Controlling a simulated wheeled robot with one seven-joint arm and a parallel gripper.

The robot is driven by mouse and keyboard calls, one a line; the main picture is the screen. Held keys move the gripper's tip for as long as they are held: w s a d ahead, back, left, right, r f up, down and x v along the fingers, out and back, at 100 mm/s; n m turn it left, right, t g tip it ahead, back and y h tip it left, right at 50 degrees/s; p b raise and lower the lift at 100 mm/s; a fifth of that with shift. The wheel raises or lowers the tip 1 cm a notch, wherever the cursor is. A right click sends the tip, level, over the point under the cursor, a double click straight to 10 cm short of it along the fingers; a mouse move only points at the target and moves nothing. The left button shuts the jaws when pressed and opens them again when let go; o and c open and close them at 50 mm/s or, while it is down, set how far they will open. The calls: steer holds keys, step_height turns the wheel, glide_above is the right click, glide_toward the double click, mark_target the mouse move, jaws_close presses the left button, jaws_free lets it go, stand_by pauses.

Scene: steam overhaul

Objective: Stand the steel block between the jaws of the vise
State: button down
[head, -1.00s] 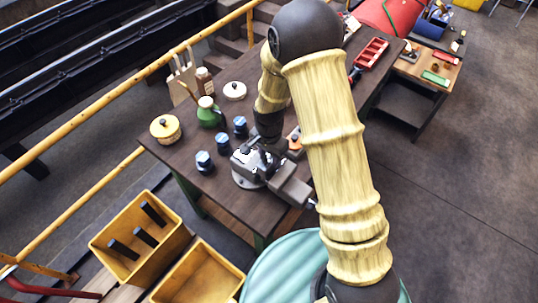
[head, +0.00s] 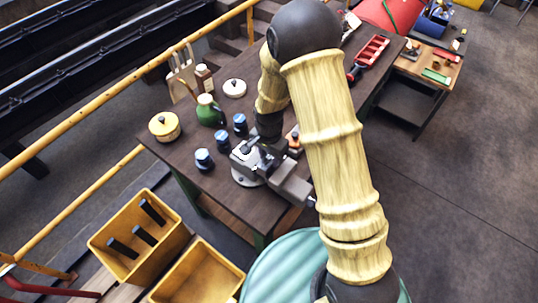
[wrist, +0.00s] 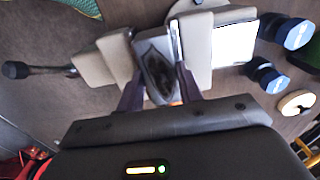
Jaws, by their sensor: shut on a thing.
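The grey vise (head: 246,170) is fixed at the near edge of the dark workbench (head: 235,195). In the wrist view its pale jaws stand apart, a left jaw (wrist: 115,55) and a right jaw (wrist: 197,42). My gripper (wrist: 157,88) is shut on the steel block (wrist: 156,68), a dark grey, shiny piece over the gap between the jaws. In the wrist view I cannot tell how deep the block sits or whether it touches either jaw. In the head view my gripper (head: 262,147) is over the vise, and the block cannot be made out there.
The vise handle (wrist: 18,70) sticks out at left in the wrist view. Yellow bins (head: 132,240) stand below the bench.

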steer(key=shift+f+b, duration=0.35)
steer(key=shift+f, duration=0.15)
steer(key=c, duration=1)
jaws_free()
steer(key=shift+o, duration=0.7)
steer(key=shift+f, duration=0.1)
steer(key=shift+r+p, duration=2.85)
steer(key=shift+r, duration=1.25)
